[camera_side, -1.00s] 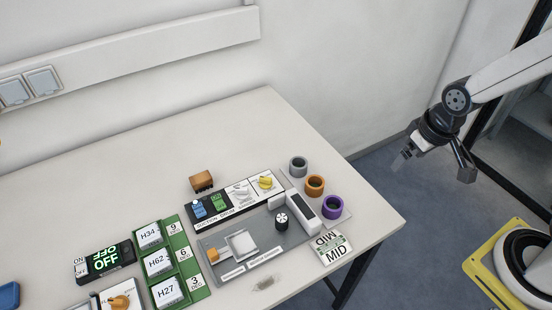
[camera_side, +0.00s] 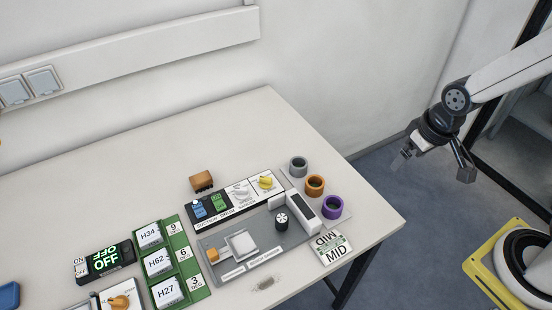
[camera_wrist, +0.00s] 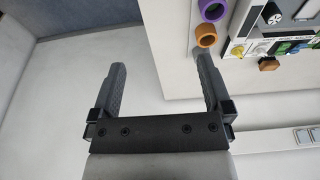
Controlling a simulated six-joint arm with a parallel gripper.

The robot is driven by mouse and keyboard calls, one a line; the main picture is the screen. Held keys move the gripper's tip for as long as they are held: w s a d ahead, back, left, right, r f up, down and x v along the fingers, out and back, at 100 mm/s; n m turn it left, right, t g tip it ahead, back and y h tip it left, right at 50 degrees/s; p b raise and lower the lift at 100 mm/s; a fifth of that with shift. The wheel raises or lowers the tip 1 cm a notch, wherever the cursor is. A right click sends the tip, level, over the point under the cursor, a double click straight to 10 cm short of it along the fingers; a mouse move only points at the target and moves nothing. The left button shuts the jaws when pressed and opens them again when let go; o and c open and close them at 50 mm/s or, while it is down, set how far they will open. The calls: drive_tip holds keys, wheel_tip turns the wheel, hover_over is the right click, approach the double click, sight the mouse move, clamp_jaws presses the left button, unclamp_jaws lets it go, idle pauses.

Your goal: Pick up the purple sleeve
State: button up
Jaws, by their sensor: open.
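The purple sleeve (camera_side: 333,207) stands upright on a light strip at the right end of the grey machine, nearest the table's right edge. It also shows in the wrist view (camera_wrist: 213,9), cut off by the top edge. The orange sleeve (camera_side: 315,185) and the grey sleeve (camera_side: 298,166) stand behind it in a row. My gripper (camera_side: 434,165) is open and empty, off to the right of the table and well apart from the sleeves. In the wrist view my gripper's two fingers (camera_wrist: 161,82) are spread wide with nothing between them.
A green rack (camera_side: 196,291) with labelled boxes and an OFF display (camera_side: 104,260) are further left. The table's back area is clear.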

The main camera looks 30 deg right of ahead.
drive_tip(key=w+a+f+n+g, duration=0.1)
drive_tip(key=w+a+f+n, duration=0.1)
drive_tip(key=n, duration=0.4)
drive_tip(key=w+a+f+n, duration=0.3)
drive_tip(key=a+f+n, duration=0.2)
drive_tip(key=f+n, duration=0.1)
drive_tip(key=w+a+f+n+g, duration=0.1)
drive_tip(key=w+a+f+n, duration=0.2)
drive_tip(key=n, duration=0.3)
drive_tip(key=shift+w+a+f+g, duration=0.15)
drive_tip(key=shift+a+f+g, duration=0.2)
drive_tip(key=shift+f, duration=0.25)
drive_tip(key=shift+f, duration=0.1)
drive_tip(key=shift+f, duration=1.2)
drive_tip(key=shift+f, duration=0.1)
